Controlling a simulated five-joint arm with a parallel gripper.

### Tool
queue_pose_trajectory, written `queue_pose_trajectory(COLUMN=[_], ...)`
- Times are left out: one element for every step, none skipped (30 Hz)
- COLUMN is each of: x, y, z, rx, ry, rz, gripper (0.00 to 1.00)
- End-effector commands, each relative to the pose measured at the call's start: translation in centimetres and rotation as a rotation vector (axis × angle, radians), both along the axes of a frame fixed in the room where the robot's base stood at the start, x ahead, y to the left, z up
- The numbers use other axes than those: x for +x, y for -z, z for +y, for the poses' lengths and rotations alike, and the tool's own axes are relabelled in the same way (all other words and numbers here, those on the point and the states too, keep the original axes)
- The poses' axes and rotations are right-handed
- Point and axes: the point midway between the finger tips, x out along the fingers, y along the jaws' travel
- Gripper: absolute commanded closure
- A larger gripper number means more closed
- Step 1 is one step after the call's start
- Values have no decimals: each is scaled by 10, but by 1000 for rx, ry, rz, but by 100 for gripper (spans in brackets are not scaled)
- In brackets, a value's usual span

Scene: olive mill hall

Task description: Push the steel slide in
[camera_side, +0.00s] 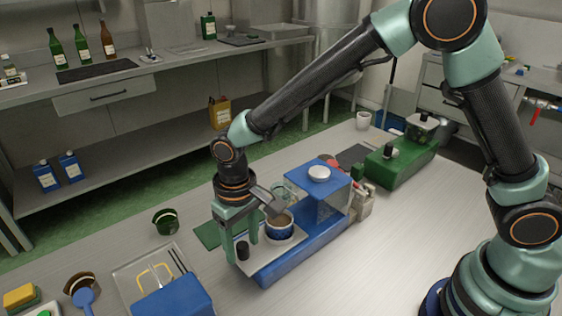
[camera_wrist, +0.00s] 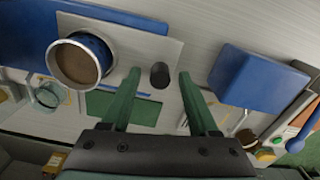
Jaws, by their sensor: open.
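The steel slide (camera_side: 272,251) is a flat plate sticking out of the front of a blue machine (camera_side: 318,232). In the wrist view the slide (camera_wrist: 128,45) carries a dark upright knob (camera_wrist: 160,75) near its outer end. In the wrist view my gripper (camera_wrist: 159,76) has one finger on each side of the knob, with a gap on both sides.
A clear tray with a blue block (camera_side: 172,302) lies in front of the machine. A green mat (camera_side: 207,235) and a dark green cup (camera_side: 165,221) lie to the left. A white round lid (camera_side: 319,173) tops the machine. A green machine (camera_side: 402,158) stands behind. The table right of the blue machine is bare.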

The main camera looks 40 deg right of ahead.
Motion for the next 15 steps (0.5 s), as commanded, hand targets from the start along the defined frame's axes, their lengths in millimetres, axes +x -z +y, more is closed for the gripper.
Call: queue_pose_trajectory(x=[0, 0, 0, 0, 0, 0, 0, 0, 0, 0, 0, 0, 0, 0, 0], y=[0, 0, 0, 0, 0, 0, 0, 0, 0, 0, 0, 0, 0, 0, 0], z=[0, 0, 0, 0, 0, 0, 0, 0, 0, 0, 0, 0, 0, 0, 0], rx=[0, 0, 0, 0, 0, 0, 0, 0, 0, 0, 0, 0, 0, 0, 0], ry=[0, 0, 0, 0, 0, 0, 0, 0, 0, 0, 0, 0, 0, 0, 0], rz=[0, 0, 0, 0, 0, 0, 0, 0, 0, 0, 0, 0, 0, 0, 0], gripper=[39, 39, 39, 39, 43, 58, 70, 81, 97, 100, 100, 100, 100, 100, 100])
